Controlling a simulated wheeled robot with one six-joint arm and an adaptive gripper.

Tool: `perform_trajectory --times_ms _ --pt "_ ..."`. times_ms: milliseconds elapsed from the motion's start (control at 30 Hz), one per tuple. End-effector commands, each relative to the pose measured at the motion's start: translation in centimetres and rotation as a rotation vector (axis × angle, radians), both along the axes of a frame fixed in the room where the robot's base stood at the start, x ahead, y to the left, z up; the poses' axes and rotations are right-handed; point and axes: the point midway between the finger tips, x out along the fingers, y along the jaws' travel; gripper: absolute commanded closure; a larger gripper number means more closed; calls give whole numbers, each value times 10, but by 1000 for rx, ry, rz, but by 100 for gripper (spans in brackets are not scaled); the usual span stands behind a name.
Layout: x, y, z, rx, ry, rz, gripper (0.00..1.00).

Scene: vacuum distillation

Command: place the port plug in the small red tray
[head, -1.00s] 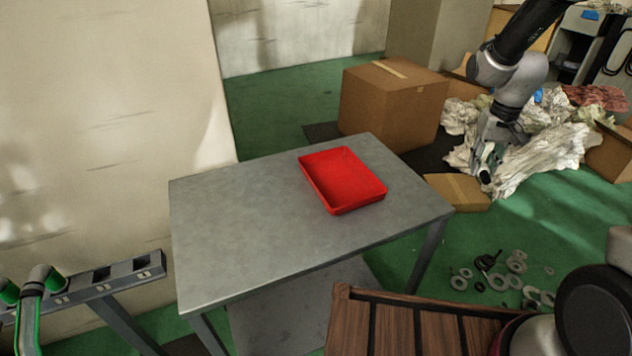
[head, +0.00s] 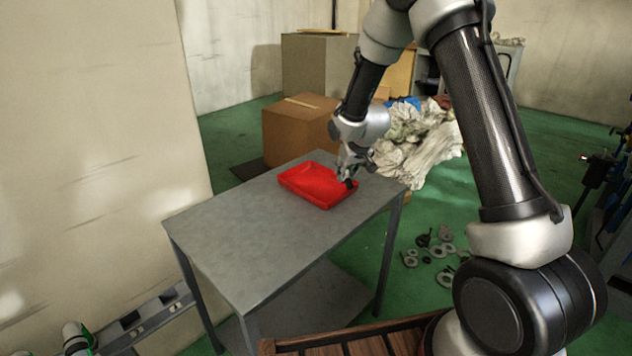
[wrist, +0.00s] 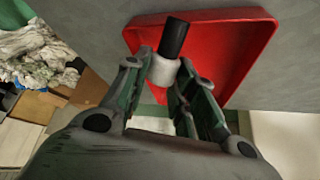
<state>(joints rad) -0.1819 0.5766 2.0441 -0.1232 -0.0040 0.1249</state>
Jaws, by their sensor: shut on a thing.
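The small red tray (head: 303,179) lies on the grey table toward its far right end. In the wrist view the red tray (wrist: 237,47) fills the upper middle, below my fingers. My gripper (head: 349,178) hangs at the tray's right edge. In the wrist view my gripper (wrist: 165,75) is shut on the port plug (wrist: 173,38), which has a black cylinder end and a white collar. The plug's black end overlaps the tray in that view. I cannot tell whether it touches the tray.
The grey table (head: 240,225) has free room on its left and front. A cardboard box (head: 295,130) stands behind it, with crumpled pale sheets (head: 418,140) to the right. Several metal rings (head: 430,248) lie on the green floor. A wooden slatted piece (head: 370,343) is in front.

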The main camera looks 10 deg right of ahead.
Motion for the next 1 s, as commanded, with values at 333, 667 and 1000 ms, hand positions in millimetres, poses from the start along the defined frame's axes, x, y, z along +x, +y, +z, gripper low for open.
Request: perform_trajectory --times_ms 333,667,1000 --pt "30 19 9 60 -288 61 97" --pt "39 42 52 202 -793 131 97" --pt "21 50 76 279 -1004 164 97"
